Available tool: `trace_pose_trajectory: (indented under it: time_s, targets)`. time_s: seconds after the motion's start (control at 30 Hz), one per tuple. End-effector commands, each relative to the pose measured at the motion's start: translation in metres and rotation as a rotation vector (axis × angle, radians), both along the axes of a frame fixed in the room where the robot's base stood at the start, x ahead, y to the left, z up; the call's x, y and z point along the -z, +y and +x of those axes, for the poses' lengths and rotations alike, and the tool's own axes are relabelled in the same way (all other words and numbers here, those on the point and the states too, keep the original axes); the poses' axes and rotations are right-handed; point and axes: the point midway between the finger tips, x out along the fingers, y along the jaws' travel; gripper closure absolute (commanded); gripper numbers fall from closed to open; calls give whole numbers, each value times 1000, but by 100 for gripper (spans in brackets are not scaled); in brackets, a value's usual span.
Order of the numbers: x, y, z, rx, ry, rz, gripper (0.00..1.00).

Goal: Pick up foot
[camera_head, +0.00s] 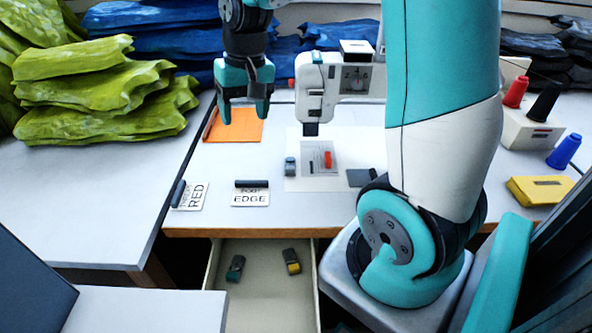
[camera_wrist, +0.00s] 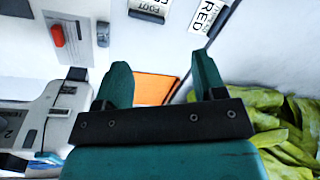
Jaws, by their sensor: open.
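My gripper (camera_head: 244,112) is open and empty, hanging above the orange sheet left of the sewing machine (camera_head: 338,85). Its two teal fingers also show in the wrist view (camera_wrist: 163,80), with nothing between them but the orange sheet beyond. A white card reading "FOOT EDGE" (camera_head: 250,198) lies near the table's front edge, with a dark bar along its top. Two small foot-like pieces lie apart in the open drawer: a dark green one (camera_head: 235,268) and a black-and-yellow one (camera_head: 291,262). A small blue-grey piece (camera_head: 290,167) stands beside the white plate. I cannot tell which piece is the foot.
A "THREAD RED" card (camera_head: 190,196) lies left of the foot card. A red piece (camera_head: 328,160) sits on the plate. The open drawer (camera_head: 260,312) juts out below the table. Green fabric (camera_head: 100,95) is piled at left; thread spools (camera_head: 545,100) stand at right.

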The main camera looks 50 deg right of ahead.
Motion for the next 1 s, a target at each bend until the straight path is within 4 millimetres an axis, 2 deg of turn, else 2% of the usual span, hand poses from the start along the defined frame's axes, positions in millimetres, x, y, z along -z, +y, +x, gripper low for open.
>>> trace_pose_trajectory:
  time_s: [0.03,0.1,0.2,0.27,0.37,0.7,0.8,1.0]
  targets:
    - [20,-41,11,137,31,-21,36]
    - [36,-85,17,287,60,-48,36]
    - [52,-127,19,427,87,-71,36]
    - [59,-140,18,474,96,-80,36]
    - [73,-148,17,500,104,-85,36]
    - [148,-147,16,494,105,-84,36]
    - [165,-146,17,494,102,-84,36]
    - [180,-146,17,494,99,-85,36]
